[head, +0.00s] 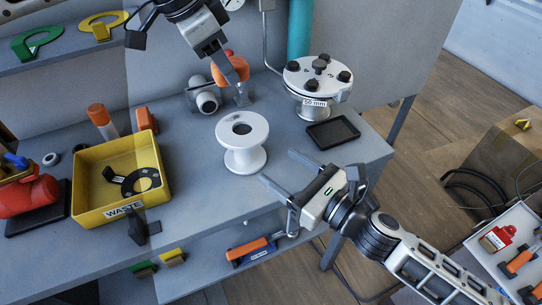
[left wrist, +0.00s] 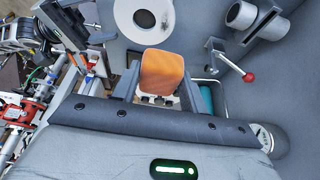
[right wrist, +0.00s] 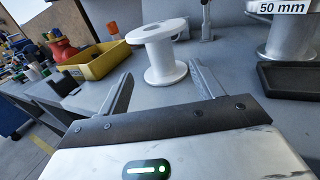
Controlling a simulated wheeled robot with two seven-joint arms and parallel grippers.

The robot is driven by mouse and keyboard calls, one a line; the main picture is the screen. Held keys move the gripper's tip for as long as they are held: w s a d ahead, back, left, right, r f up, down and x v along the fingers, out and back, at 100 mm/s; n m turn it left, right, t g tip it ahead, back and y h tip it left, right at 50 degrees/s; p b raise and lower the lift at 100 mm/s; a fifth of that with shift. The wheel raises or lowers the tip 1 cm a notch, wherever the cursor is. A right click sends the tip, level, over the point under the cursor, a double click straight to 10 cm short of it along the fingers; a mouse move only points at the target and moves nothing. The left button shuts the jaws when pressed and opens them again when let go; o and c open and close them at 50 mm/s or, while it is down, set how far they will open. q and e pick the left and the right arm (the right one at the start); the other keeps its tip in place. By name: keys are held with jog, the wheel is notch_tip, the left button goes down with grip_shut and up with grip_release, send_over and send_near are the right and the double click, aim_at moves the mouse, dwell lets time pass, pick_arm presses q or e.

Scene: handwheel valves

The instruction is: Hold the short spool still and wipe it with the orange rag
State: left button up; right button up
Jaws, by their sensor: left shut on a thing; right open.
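The short white spool (head: 243,144) stands upright on the grey workbench in the head view. It also shows at the top of the left wrist view (left wrist: 146,36) and ahead of the fingers in the right wrist view (right wrist: 159,59). My left gripper (head: 240,92) is behind the spool, shut on the orange rag (head: 230,69). The rag fills the space between its fingers in the left wrist view (left wrist: 162,72). My right gripper (head: 278,169) is open in front of the spool, its fingers pointing at it. They appear apart from the spool.
A yellow waste bin (head: 87,208) with a black ring inside stands left. A flanged spool marked 50 mm (head: 318,79) and a black tray (head: 333,133) are at right. A grey pipe fitting (head: 204,95) stands behind. Bench surface around the white spool is free.

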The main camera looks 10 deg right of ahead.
aim_at(245, 142)
jog(key=x, duration=1.1)
jog(key=shift+w+a, duration=0.1)
jog(key=shift+a, duration=0.05)
jog(key=shift+c, duration=0.4)
jog(key=c, duration=1)
jog(key=o, duration=1.1)
jog(key=shift+o, duration=0.2)
jog(key=shift+s, duration=0.2)
jog(key=shift+s+d+p, duration=0.1)
jog(key=shift+d+p, duration=0.15)
jog(key=shift+p, duration=0.05)
jog(key=shift+a, duration=0.1)
